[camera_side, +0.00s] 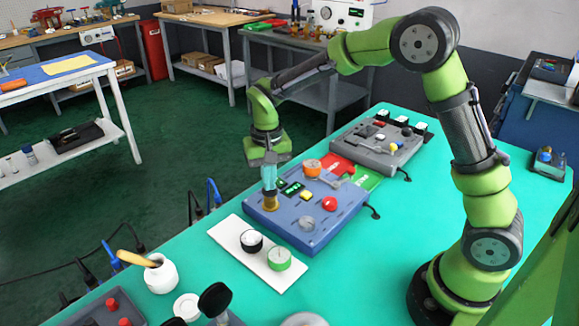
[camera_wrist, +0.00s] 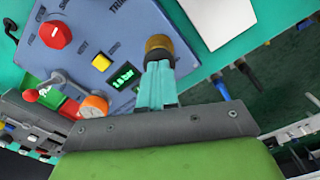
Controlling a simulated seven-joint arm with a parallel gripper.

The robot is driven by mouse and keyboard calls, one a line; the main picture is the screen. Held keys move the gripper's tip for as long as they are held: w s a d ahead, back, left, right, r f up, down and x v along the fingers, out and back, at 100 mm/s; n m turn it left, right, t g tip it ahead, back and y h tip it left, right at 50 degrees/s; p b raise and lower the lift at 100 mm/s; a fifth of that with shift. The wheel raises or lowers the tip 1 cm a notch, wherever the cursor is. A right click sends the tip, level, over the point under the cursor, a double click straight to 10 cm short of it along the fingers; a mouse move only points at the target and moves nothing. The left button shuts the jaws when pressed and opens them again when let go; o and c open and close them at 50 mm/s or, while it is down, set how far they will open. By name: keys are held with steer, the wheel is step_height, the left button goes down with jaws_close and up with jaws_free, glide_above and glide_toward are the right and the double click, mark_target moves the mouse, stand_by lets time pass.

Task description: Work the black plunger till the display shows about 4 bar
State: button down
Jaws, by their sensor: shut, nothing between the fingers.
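A blue panel (camera_side: 325,215) lies on the green table, and it fills the upper left of the wrist view (camera_wrist: 95,25). Its display (camera_wrist: 125,76) has green digits that look like 1.8 bar; it also shows in the side view (camera_side: 290,188). The plunger stands at the panel's edge, with a brass collar (camera_wrist: 157,42) and a dark part; the collar shows in the side view (camera_side: 270,203). My gripper (camera_wrist: 157,68) is shut, with its teal fingertips (camera_side: 269,186) right over the plunger. The fingertips hide the plunger's top and seem to touch it.
A white plate (camera_side: 228,233) with two dials lies in front. A grey control box (camera_side: 372,152) stands behind.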

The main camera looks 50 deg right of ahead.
steer(key=shift+f, duration=0.45)
steer(key=shift+r, duration=1.8)
steer(key=shift+f, duration=0.1)
steer(key=shift+f, duration=1.4)
steer(key=shift+r, duration=1.5)
steer(key=shift+r, duration=2.5)
steer(key=shift+w, duration=0.1)
